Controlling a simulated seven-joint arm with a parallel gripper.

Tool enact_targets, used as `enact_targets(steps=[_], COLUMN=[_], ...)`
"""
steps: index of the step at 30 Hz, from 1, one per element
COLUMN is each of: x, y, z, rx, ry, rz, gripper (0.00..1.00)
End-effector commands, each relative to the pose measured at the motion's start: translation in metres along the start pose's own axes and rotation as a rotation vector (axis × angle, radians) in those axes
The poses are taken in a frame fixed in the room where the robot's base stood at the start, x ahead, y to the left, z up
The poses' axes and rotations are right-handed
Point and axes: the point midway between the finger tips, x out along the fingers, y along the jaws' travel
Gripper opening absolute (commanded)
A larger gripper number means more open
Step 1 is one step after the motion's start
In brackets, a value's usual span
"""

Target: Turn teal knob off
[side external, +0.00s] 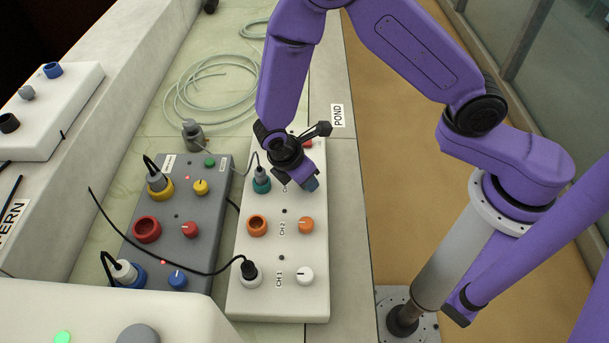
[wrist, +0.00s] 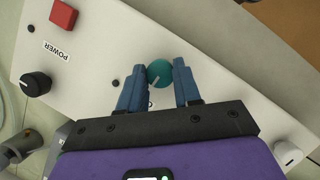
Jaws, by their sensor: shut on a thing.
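The teal knob (wrist: 160,72) is on the white panel in the wrist view, with a pale pointer line slanting toward the lower left of the picture. My gripper (wrist: 160,80) has its two blue fingers on either side of the knob and is shut on it. In the side external view, my gripper (side external: 311,184) is low over the right side of the white box (side external: 285,300), and the knob is hidden behind the fingers. A teal socket (side external: 261,186) with a grey plug in it sits just left of my gripper.
An orange knob (side external: 306,225) and a white knob (side external: 304,275) stand along the same side. A red button (wrist: 64,14) and a black knob (wrist: 37,84) show in the wrist view. A grey box (side external: 215,180) with plugs and a black cable (side external: 160,262) lie to the left.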

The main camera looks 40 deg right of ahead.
Motion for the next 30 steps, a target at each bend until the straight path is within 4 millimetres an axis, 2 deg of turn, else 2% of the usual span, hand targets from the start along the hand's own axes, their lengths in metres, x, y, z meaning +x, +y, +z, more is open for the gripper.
enact_targets(steps=[9, 22, 23, 24, 25, 30], x=[-0.0016, -0.0016, -0.0016, -0.0015, -0.0014, -0.0008], y=[0.0003, 0.0003, 0.0003, 0.0002, 0.0001, -0.0002], z=[-0.0014, -0.0016, -0.0015, -0.0015, -0.0014, -0.0008], rx=[-0.076, -0.083, -0.083, -0.083, -0.083, -0.081], ry=[0.004, 0.004, 0.004, 0.003, 0.003, 0.002], rz=[0.035, 0.038, 0.038, 0.038, 0.037, 0.036], gripper=[0.02, 0.02, 0.39, 0.52, 0.58, 0.58])
